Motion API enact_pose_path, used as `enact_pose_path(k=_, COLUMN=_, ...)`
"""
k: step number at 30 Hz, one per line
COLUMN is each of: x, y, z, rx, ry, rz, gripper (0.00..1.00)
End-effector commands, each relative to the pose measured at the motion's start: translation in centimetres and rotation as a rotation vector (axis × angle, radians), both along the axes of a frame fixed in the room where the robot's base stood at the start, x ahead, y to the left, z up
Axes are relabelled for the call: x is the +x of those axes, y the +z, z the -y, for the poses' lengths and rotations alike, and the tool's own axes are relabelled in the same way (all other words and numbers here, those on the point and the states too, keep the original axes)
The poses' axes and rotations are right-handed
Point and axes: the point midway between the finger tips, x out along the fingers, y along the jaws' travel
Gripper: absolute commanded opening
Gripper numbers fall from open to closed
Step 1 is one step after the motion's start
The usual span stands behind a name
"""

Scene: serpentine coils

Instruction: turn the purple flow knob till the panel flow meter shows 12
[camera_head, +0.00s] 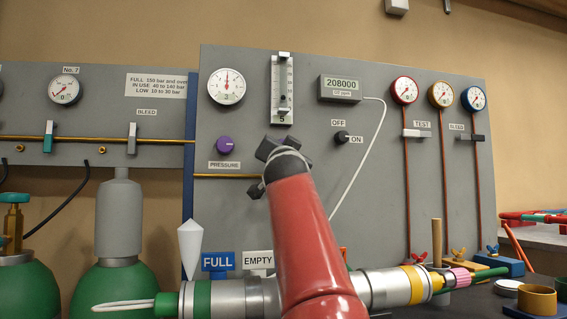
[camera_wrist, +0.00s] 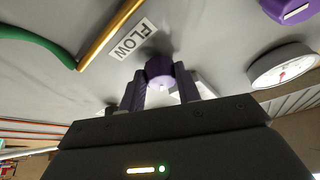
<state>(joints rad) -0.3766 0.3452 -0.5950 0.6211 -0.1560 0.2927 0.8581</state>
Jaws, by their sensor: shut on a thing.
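The purple flow knob (camera_wrist: 160,70) sits on the grey panel beside the FLOW label (camera_wrist: 132,39) in the wrist view. My gripper (camera_wrist: 160,80) is shut on it, one finger on each side. In the head view my gripper (camera_head: 276,150) and arm cover most or all of this knob. The panel flow meter (camera_head: 282,85) is an upright clear tube with a scale on a white plate, just above my gripper. A 5 shows at its foot. The float's height is too small to read surely.
A second purple knob (camera_head: 225,145), labelled PRESSURE, is left of my gripper, under a round white gauge (camera_head: 227,86). A grey display (camera_head: 340,89) reads 208000, with an OFF/ON switch (camera_head: 341,137) below. A brass pipe (camera_head: 225,176) runs close to my gripper.

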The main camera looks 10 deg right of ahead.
Motion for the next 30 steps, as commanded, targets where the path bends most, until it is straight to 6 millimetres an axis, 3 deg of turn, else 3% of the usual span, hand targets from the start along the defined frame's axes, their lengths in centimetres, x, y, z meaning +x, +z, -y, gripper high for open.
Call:
enact_pose_path(k=18, x=0.06, y=0.82, z=-0.5, rx=0.578, ry=0.002, rz=-0.001, gripper=0.1)
enact_pose_path(k=30, x=0.09, y=0.87, z=-0.59, rx=0.845, ry=0.004, rz=-0.001, gripper=0.1)
